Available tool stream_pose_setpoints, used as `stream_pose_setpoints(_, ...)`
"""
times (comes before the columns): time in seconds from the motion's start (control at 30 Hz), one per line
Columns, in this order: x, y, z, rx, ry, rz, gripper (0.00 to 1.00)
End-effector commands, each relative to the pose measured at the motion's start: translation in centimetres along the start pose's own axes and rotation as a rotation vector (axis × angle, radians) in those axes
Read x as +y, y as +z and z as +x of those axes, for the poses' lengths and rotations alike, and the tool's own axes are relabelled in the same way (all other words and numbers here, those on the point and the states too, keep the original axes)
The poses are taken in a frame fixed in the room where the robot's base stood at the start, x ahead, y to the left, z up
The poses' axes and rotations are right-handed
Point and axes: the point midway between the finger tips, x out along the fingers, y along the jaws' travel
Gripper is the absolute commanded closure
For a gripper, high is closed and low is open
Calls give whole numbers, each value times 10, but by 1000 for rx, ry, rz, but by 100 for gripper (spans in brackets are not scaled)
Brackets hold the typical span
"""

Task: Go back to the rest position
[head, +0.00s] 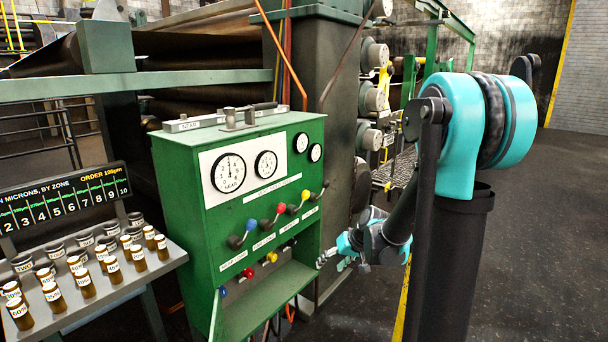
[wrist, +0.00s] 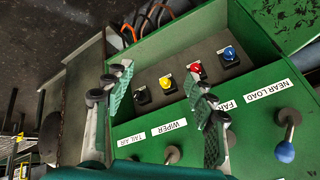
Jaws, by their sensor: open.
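My gripper (head: 336,258) is at the right side of the green control cabinet (head: 184,216) in the head view, near the cabinet's lower right edge. In the wrist view my gripper (wrist: 158,92) has its two fingers spread apart with nothing between them. Beyond the fingers are a yellow knob (wrist: 165,82), a red knob (wrist: 196,69) and a blue knob (wrist: 229,53) in the cabinet's recess. The finger on the right overlaps the panel in this view. I cannot tell whether either finger touches the cabinet.
The cabinet front carries levers with blue (head: 251,224), red (head: 281,208) and yellow knobs, below round gauges (head: 228,173). A tray of labelled bottles (head: 87,284) stands at the left. Large rollers and a dark machine column (head: 318,60) stand behind. The floor (head: 545,230) at the right is clear.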

Motion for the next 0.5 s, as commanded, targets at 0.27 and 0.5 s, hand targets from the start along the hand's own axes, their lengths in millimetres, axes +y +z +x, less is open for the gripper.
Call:
stream_pose_setpoints(0.27,14,89,-55,-41,180,41,44)
stream_pose_setpoints(0.5,33,164,-87,-59,329,75,44)
